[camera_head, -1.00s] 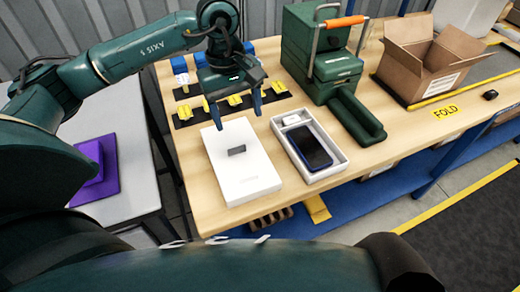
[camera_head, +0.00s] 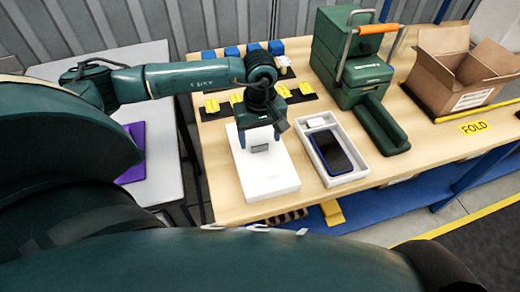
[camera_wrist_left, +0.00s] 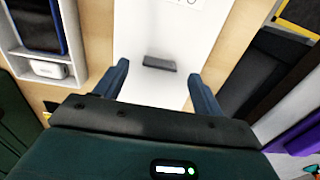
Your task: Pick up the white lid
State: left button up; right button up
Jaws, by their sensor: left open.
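The white lid (camera_head: 268,178) lies flat on the wooden table, with a small grey block-like handle (camera_head: 259,148) on its top. It also shows in the left wrist view (camera_wrist_left: 165,30), with the grey handle (camera_wrist_left: 159,63) near the middle. My left gripper (camera_head: 260,140) is above the far part of the lid, pointing down. In the left wrist view its two blue fingers (camera_wrist_left: 158,85) are apart, one toward each side of the handle, with nothing between them gripped. My right gripper is not in view.
An open white box (camera_head: 366,172) holding a dark phone (camera_head: 333,152) stands right of the lid. A green machine (camera_head: 345,60) and an open cardboard carton (camera_head: 455,68) stand farther right. Yellow pieces on dark strips (camera_head: 215,114) and blue blocks lie behind the lid.

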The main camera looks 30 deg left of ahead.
pick_arm(q)
jog(key=shift+f, duration=0.85)
jog(key=c, duration=1)
